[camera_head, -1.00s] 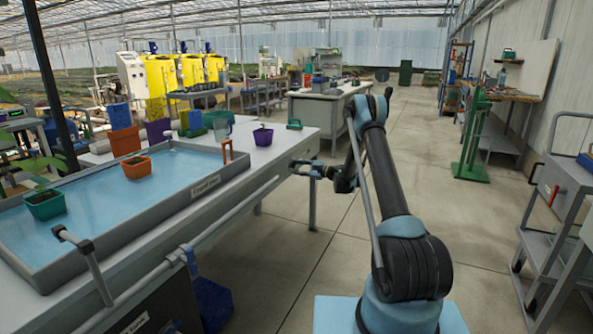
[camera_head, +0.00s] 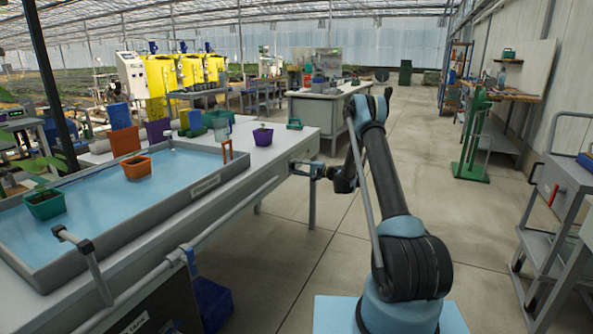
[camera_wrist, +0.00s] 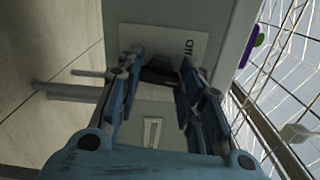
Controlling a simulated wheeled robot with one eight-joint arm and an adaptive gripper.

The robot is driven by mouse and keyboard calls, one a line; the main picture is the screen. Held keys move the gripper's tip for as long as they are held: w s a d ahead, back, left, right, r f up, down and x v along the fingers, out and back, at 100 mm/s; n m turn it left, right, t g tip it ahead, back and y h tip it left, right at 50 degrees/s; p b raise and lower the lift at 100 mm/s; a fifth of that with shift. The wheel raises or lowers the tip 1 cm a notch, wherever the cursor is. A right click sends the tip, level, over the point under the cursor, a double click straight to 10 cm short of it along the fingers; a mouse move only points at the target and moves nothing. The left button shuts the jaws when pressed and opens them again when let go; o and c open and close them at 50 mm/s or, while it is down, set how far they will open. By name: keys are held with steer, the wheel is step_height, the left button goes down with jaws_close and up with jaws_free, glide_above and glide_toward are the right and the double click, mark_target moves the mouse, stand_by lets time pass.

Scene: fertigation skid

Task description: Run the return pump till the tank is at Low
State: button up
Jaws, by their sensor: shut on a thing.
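My gripper (camera_head: 316,171) is at the right end of the long grey bench (camera_head: 262,162). In the wrist view my gripper (camera_wrist: 160,82) is shut on a dark handle (camera_wrist: 160,70) on the bench end, which looks like a switch. A white plate (camera_wrist: 195,42) behind it carries lettering that seems to read "OFF", partly cut off by a finger. The handle's exact setting is hard to tell. A wide grey tray (camera_head: 118,249) on the bench holds blue water (camera_head: 105,205). A label (camera_head: 136,323) below the bench seems to include "TANK". I cannot read a tank level.
A grey rail (camera_head: 150,277) runs along the bench front. A cart (camera_head: 560,205) stands at right. The floor between is clear.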

steer(key=n, duration=1)
steer(key=shift+f, duration=0.25)
steer(key=shift+n, duration=0.3)
steer(key=o, duration=1.1)
steer(key=shift+c, duration=0.2)
steer(key=v, duration=1.2)
steer(key=shift+r, duration=0.1)
